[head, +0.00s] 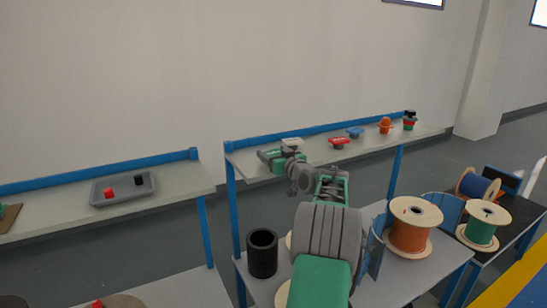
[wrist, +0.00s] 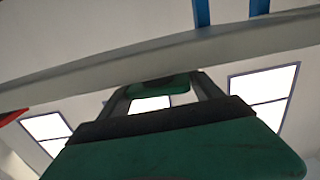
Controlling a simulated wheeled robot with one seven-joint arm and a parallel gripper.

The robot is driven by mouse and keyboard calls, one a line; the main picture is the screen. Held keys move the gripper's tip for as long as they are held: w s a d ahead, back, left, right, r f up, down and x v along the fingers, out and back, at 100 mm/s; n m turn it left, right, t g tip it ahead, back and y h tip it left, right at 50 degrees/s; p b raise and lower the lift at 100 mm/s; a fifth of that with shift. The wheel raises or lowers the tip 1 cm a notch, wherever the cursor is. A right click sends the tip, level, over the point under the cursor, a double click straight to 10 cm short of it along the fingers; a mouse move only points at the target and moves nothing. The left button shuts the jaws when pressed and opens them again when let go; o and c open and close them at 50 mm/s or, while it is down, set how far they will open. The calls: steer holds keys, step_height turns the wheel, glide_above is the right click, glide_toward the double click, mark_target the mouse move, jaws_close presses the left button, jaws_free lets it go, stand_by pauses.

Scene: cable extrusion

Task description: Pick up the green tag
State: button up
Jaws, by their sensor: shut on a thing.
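My gripper (head: 277,158) is at the left end of the right-hand shelf (head: 372,146) in the head view, close to its top. In the wrist view its two dark fingers (wrist: 162,92) reach up from my green gripper body. A small green piece, which looks like the green tag (wrist: 160,86), sits between the fingertips, and the gripper is shut on it. In the head view the tag cannot be clearly told apart from my green arm parts. From these views I cannot tell whether the tag touches the shelf.
A white-grey item (head: 291,144) is just behind my gripper. Red (head: 339,141), blue (head: 355,132) and orange (head: 385,125) items stand farther right on the shelf. A grey tray (head: 123,188) is on the left table. Below are a black cylinder (head: 262,254) and an orange cable spool (head: 409,232).

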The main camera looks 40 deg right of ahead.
steer(key=c, duration=0.7)
steer(key=shift+c, duration=0.2)
steer(key=shift+r, duration=0.1)
